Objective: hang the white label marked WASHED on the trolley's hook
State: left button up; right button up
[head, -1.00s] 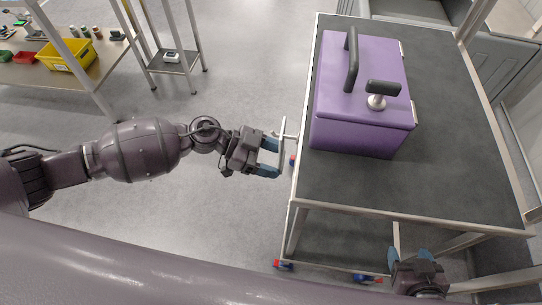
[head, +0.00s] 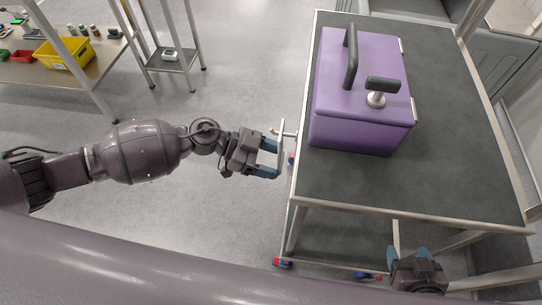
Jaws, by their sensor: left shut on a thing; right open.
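The white label (head: 281,150) is upright and seen nearly edge-on in the head view, at the trolley's left side. Its WASHED marking cannot be read from this angle. My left gripper (head: 268,158) is shut on the label, with its blue-tipped fingers to the label's left. The trolley's hook (head: 291,134) is a thin pale rod sticking out left from the edge of the trolley (head: 345,190). The label's upper part crosses the rod in the picture; I cannot tell whether the hook passes through it. My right gripper (head: 408,253) is open and empty by the trolley's front edge.
A purple box (head: 358,100) with dark handles stands on the trolley's grey top. A bench with a yellow bin (head: 64,55) is at upper left, beside a small stand (head: 173,60). The floor between is clear.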

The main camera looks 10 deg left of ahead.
pick_arm(q)
jog(key=shift+f, duration=0.15)
jog(key=o, duration=1.3)
jog(key=shift+o, duration=0.2)
pick_arm(e)
jog(key=shift+f, duration=0.15)
pick_arm(q)
jog(key=p+v, duration=0.1)
jog(key=v, duration=0.9)
jog(key=shift+a, duration=0.4)
pick_arm(e)
jog(key=shift+s+f, duration=0.45)
jog(key=shift+s, duration=0.35)
